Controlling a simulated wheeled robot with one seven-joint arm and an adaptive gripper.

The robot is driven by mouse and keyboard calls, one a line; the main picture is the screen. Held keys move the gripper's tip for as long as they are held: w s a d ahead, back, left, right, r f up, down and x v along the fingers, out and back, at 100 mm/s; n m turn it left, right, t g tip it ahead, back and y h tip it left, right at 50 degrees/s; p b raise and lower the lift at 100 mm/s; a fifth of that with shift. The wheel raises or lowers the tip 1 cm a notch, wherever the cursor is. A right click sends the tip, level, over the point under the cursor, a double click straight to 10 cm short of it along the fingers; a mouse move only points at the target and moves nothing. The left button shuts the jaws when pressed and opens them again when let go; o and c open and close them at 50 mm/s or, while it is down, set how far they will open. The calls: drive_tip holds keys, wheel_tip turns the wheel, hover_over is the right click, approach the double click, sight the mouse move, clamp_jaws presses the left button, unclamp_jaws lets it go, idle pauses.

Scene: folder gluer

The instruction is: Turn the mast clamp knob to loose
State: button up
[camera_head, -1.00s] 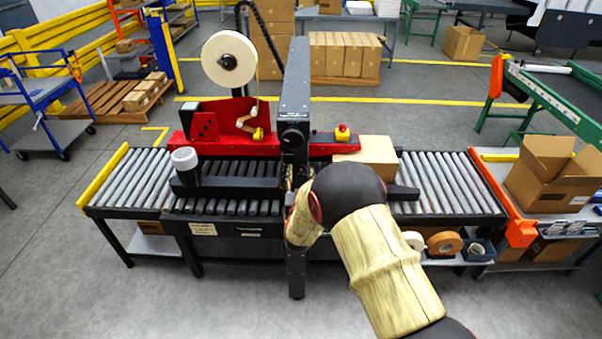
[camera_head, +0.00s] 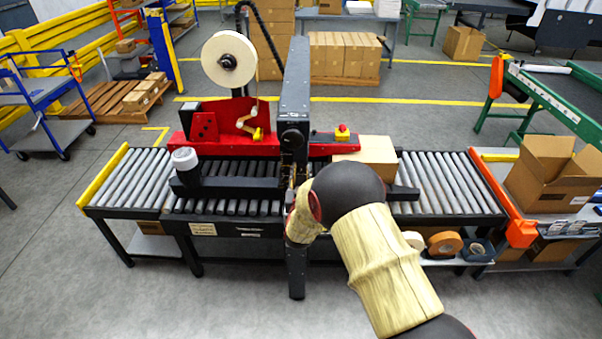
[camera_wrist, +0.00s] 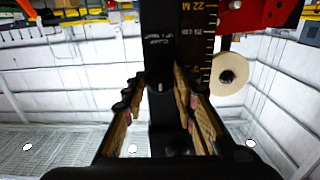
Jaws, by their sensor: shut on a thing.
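The dark mast (camera_head: 293,100) stands upright over the roller conveyor in the head view; in the wrist view the mast (camera_wrist: 178,30) carries a printed scale. My gripper (camera_wrist: 160,82) is at the mast, with one ridged finger on each side of a small black knob (camera_wrist: 159,90) with a pale mark. The fingers are shut on this knob. In the head view my arm and wrist cover the fingers and the knob, so the grip shows only in the wrist view. I cannot read the knob's setting.
A red unit (camera_head: 225,130) with a tape roll (camera_head: 229,60) stands behind the conveyor (camera_head: 130,180); the roll also shows in the wrist view (camera_wrist: 230,72). A carton (camera_head: 370,153) sits right of the mast, near my arm. The floor in front is clear.

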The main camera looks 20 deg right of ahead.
drive_tip(key=shift+c, duration=1.3)
drive_tip(key=shift+n, duration=0.3)
drive_tip(key=n+b, duration=0.3)
drive_tip(key=n, duration=1.4)
drive_tip(key=shift+b, duration=0.3)
drive_tip(key=shift+n, duration=0.3)
drive_tip(key=o, duration=1.2)
drive_tip(key=shift+c, duration=0.2)
